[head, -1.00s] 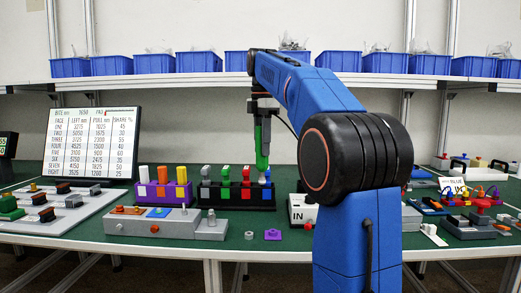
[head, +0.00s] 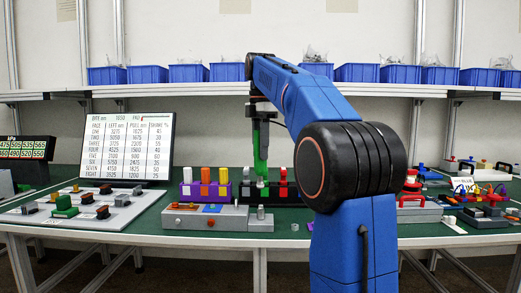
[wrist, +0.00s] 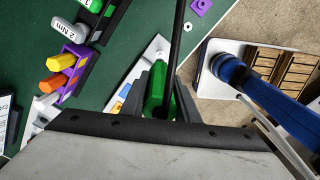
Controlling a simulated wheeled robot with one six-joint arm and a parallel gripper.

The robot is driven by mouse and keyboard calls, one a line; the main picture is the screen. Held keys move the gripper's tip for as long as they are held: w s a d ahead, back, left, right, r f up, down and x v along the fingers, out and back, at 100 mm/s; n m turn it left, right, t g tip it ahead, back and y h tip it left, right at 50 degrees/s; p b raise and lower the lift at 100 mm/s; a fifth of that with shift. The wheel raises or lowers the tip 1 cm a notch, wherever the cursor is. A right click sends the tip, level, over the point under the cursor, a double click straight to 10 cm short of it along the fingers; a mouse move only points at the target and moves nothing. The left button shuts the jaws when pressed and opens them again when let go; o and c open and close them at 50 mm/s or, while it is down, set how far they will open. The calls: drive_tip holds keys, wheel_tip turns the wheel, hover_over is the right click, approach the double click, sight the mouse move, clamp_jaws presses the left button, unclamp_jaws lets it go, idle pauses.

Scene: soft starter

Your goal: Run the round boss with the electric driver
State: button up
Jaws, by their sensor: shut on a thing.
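My gripper (head: 262,106) is shut on the green electric driver (head: 260,145) and holds it hanging upright. In the wrist view the driver (wrist: 157,95) sits between the two fingers. Its lower end shows in front of the black driver rack, above the right part of the grey fixture (head: 190,221); whether it touches anything cannot be told. A round silver post (head: 261,212) stands at the fixture's right end; whether it is the round boss is unclear.
A monitor with a table of numbers (head: 130,148) and a pale board of switches (head: 85,213) lie further left. A small nut (head: 295,227) lies near the front edge. Other devices crowd the right.

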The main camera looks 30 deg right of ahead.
sight(261, 166)
drive_tip(key=shift+f, duration=2.9)
